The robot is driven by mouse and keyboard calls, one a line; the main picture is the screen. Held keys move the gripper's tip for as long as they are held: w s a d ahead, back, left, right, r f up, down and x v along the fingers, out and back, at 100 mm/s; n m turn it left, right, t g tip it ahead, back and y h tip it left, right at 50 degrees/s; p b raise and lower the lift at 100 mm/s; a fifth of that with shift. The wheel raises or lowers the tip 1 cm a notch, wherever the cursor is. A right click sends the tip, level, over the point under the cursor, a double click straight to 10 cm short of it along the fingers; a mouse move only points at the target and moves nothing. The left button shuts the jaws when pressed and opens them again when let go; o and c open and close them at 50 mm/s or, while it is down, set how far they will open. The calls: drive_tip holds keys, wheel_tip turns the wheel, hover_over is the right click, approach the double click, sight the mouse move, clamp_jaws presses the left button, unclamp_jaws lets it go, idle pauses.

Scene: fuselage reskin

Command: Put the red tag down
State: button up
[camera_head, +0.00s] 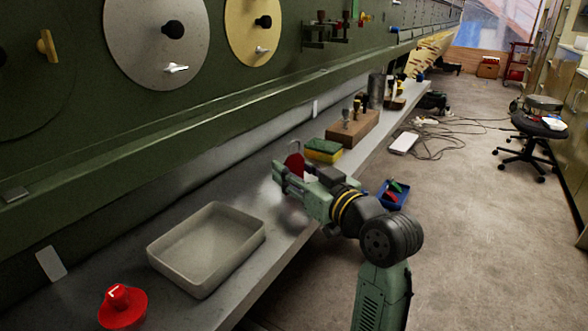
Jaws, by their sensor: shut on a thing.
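The red tag (294,164) is a round red disc that stands up at the tip of my gripper (282,172). A thin loop shows above it. My gripper is shut on the tag and reaches over the grey bench (262,292) from the right. The gripper hides the tag's lower part. I cannot tell how far above the bench the tag is.
A beige tray (205,285) lies on the bench, left of my gripper. A red flanged cap (122,306) stands at the near left. A yellow-green sponge (323,151) and a wooden tool block (352,128) lie beyond. The green fuselage panel (180,105) rises behind.

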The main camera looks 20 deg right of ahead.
drive_tip(key=shift+f, duration=0.1)
drive_tip(key=shift+f, duration=0.15)
drive_tip(key=o, duration=0.8)
drive_tip(key=shift+r, duration=0.25)
drive_tip(key=b+v, duration=0.3)
drive_tip(key=v, duration=0.9)
drive_tip(key=shift+s, duration=0.1)
drive_tip(key=shift+r, duration=0.1)
